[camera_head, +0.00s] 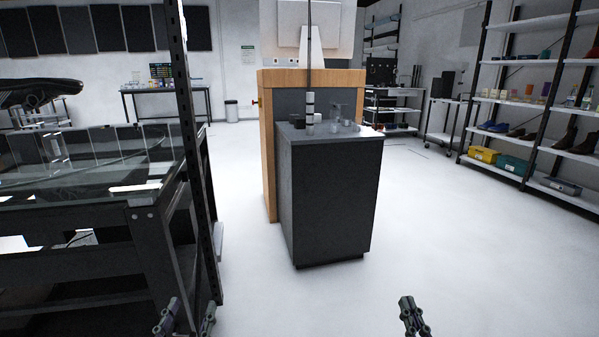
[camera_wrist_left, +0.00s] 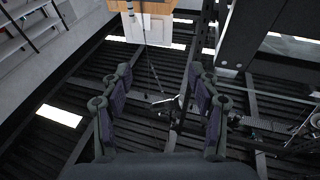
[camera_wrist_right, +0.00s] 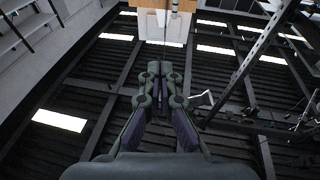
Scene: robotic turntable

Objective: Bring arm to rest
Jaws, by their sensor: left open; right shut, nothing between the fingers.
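My left gripper (camera_head: 187,318) shows at the bottom of the head view, left of the middle, close to the dark frame of the glass-topped table. Its two fingers are apart with nothing between them, as the left wrist view (camera_wrist_left: 160,85) also shows. My right gripper (camera_head: 412,312) is at the bottom of the head view, right of the middle, over bare floor. Its fingers are together and empty, as the right wrist view (camera_wrist_right: 158,75) also shows. Both wrist views look up toward the dark slatted ceiling. Most of both arms is out of the head view.
A glass-topped table (camera_head: 85,175) with a black upright post (camera_head: 190,130) stands at the left. A dark cabinet (camera_head: 330,200) stands in the middle before a wooden-edged unit (camera_head: 268,150). Shelves (camera_head: 535,105) line the right. The white floor (camera_head: 470,240) at the right front is clear.

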